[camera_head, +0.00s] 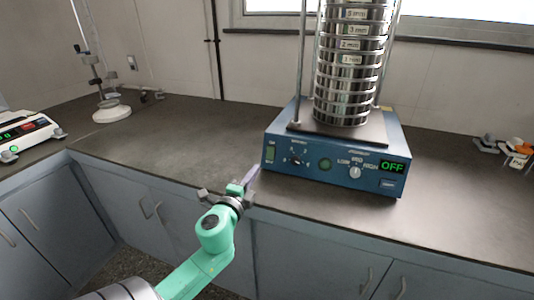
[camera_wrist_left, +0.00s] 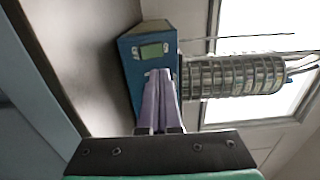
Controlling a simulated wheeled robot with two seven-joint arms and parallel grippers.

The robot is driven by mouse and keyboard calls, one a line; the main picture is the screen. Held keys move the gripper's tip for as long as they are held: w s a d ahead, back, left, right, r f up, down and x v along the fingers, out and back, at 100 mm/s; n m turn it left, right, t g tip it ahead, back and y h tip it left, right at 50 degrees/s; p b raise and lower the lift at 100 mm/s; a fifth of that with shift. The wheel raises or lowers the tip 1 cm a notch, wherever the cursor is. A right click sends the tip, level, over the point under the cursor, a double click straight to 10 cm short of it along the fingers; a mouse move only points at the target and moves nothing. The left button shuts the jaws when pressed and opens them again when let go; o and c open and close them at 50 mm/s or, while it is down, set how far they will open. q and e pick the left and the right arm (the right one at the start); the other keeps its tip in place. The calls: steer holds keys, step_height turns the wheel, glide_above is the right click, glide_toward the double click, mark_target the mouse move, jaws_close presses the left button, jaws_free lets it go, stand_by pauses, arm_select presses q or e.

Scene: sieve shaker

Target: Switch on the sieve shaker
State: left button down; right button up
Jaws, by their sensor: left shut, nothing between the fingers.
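The sieve shaker is a blue box (camera_head: 332,183) with a tall stack of steel sieves (camera_head: 350,60) on top. Its display (camera_head: 392,166) reads OFF. A green rocker switch (camera_head: 270,153) sits at the left end of its front panel, with dials to its right. My left gripper (camera_head: 253,174) is shut and empty, its purple fingers just in front of the panel's left end, near the switch. In the left wrist view the shut fingers (camera_wrist_left: 160,78) point at the blue box and the green switch (camera_wrist_left: 154,50) shows just beyond the tips. Contact cannot be told.
Small items (camera_head: 508,150) lie at the right. The dark bench top (camera_head: 180,135) is clear left of the shaker; blue cabinets are below.

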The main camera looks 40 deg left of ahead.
mark_target(270, 149)
arm_select(q)
steer(key=x, duration=1)
steer(key=shift+w+a, duration=0.1)
steer(key=shift+w, duration=0.3)
arm_select(e)
steer(key=shift+a+r, duration=0.25)
steer(key=shift+a, duration=0.1)
